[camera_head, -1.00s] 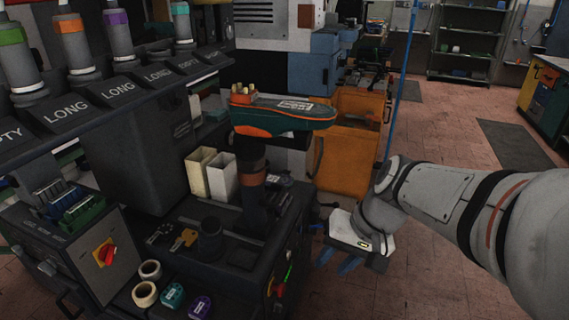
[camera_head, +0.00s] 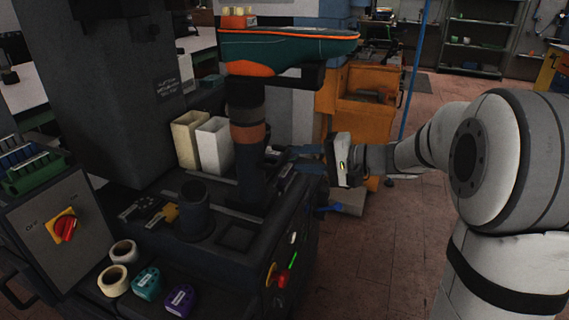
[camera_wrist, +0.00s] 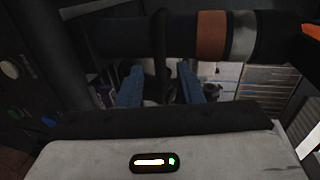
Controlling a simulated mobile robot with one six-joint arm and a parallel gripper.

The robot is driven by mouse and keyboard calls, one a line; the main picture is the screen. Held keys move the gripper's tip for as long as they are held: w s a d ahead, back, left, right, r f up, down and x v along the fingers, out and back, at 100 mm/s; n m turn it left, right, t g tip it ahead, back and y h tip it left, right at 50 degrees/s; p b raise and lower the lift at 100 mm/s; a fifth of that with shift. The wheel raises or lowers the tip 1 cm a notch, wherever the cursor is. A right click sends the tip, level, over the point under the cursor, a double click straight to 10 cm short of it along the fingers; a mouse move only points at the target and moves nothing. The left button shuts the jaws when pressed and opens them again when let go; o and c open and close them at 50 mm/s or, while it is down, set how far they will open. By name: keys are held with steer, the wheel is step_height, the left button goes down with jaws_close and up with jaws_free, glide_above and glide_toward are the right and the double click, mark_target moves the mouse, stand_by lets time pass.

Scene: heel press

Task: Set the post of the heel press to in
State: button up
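In the wrist view the post (camera_wrist: 150,38) runs across the top of the picture, with brown and grey bands. My gripper (camera_head: 308,178) is just to the right of the post, its blue fingers apart. The wrist view also shows my gripper (camera_wrist: 160,88) open, with a thin dark bar between or beyond the fingers. Contact with the post cannot be made out. The post's in or out setting is not readable.
The press base has a red and yellow switch (camera_head: 65,227), a dark cup (camera_head: 196,210), tape rolls (camera_head: 118,265) and small teal and purple blocks. An orange cabinet (camera_head: 360,95) stands behind my gripper.

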mark_target(283, 157)
steer(key=x, duration=0.5)
steer(key=shift+s+a+f+b, duration=0.1)
steer(key=shift+a+b, duration=0.1)
steer(key=shift+b, duration=0.2)
jaws_close()
